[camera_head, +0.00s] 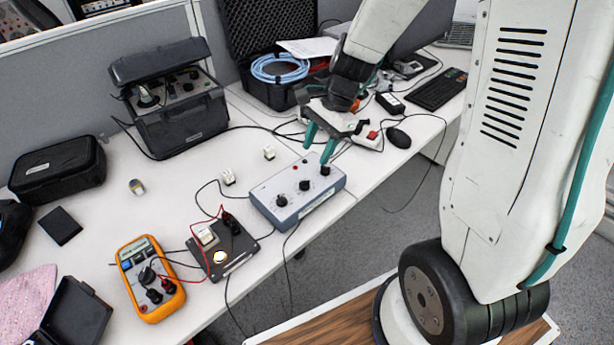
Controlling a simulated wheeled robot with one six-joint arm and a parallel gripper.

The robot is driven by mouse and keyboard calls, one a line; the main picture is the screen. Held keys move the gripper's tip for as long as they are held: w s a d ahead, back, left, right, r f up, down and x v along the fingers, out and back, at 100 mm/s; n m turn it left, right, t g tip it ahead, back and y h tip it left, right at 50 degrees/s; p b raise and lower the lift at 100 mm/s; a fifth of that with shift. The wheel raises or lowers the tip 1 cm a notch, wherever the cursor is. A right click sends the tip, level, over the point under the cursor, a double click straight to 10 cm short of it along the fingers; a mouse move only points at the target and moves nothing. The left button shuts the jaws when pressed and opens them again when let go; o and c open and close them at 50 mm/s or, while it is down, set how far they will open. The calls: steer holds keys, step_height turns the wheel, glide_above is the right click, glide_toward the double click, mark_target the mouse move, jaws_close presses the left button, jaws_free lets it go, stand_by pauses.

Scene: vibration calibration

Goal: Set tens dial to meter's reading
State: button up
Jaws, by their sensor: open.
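A grey-blue box (260,197) with three black dials lies on the white table. The dials are the near-left dial (281,200), the middle dial (304,185) and the far-right dial (325,170). Their labels and settings are too small to read, so I cannot tell which is the tens dial. My gripper (317,155) is open, its two teal fingers pointing down at the box's far-right end, close to the far-right dial. I cannot tell whether they touch it. An orange multimeter (171,303) lies at the front left; its reading is not legible.
A dark board (240,250) with red leads sits between meter and box. Small white connectors (228,177) stand behind the box. A black instrument case (185,130), an open case with blue cable (280,68), a mouse (399,138) and a keyboard (437,89) are around. Loose cables cross the table.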

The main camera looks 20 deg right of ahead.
mark_target(305, 181)
steer(key=f, duration=0.3)
steer(key=w+a+f+m, duration=0.1)
steer(key=f, duration=0.3)
steer(key=a+f+m, duration=0.1)
steer(key=f, duration=0.3)
steer(key=shift+w+a, duration=0.1)
steer(key=shift+w, duration=0.15)
steer(key=c, duration=1)
